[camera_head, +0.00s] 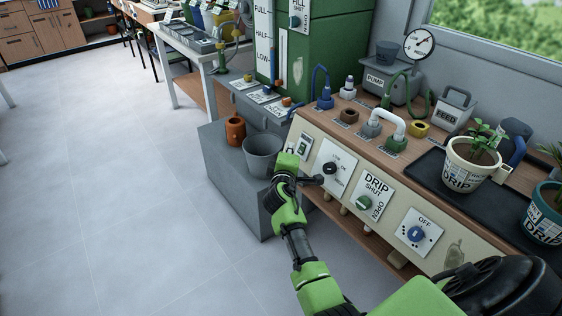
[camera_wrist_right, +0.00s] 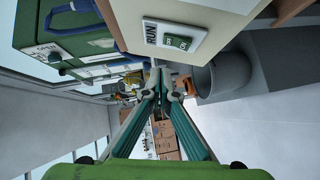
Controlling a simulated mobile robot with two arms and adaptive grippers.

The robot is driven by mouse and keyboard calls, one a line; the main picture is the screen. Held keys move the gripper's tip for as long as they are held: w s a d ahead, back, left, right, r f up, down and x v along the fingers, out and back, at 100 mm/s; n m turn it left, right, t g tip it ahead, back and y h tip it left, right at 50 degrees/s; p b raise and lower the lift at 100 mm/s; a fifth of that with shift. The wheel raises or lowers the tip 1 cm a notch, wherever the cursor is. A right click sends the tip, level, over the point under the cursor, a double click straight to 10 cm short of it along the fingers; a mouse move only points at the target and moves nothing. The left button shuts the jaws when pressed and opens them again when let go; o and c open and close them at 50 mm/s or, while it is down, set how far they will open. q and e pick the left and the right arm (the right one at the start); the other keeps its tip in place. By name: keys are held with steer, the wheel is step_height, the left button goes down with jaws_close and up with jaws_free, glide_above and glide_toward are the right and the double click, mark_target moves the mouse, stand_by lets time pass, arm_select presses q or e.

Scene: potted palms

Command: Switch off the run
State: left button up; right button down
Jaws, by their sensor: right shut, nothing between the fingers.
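The run switch (camera_head: 304,146) is a small green rocker on a pale plate at the far left end of the bench's cream front panel. In the right wrist view the switch (camera_wrist_right: 178,42) shows close up beside the word RUN. I cannot tell which side of the rocker is pressed. My right gripper (camera_head: 291,153) is just left of the switch plate, its fingers mostly hidden behind its green body. In the wrist view its fingertips (camera_wrist_right: 157,87) are shut and empty, pointing along the panel and apart from the switch. My left gripper is not in view.
A grey bucket (camera_head: 262,152) and a terracotta pot (camera_head: 235,130) stand on a grey block left of the panel. The dial plate (camera_head: 336,168), DRIP knob (camera_head: 364,202) and blue OFF knob (camera_head: 416,234) lie to the right. The floor at left is clear.

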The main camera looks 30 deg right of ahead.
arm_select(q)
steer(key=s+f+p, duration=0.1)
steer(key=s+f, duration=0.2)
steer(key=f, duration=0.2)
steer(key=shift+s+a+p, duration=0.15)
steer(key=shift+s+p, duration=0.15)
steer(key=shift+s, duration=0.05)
arm_select(e)
steer(key=r+v, duration=0.1)
steer(key=v, duration=0.8)
steer(key=shift+s+r, duration=0.35)
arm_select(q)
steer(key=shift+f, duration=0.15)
arm_select(e)
steer(key=shift+d, duration=0.1)
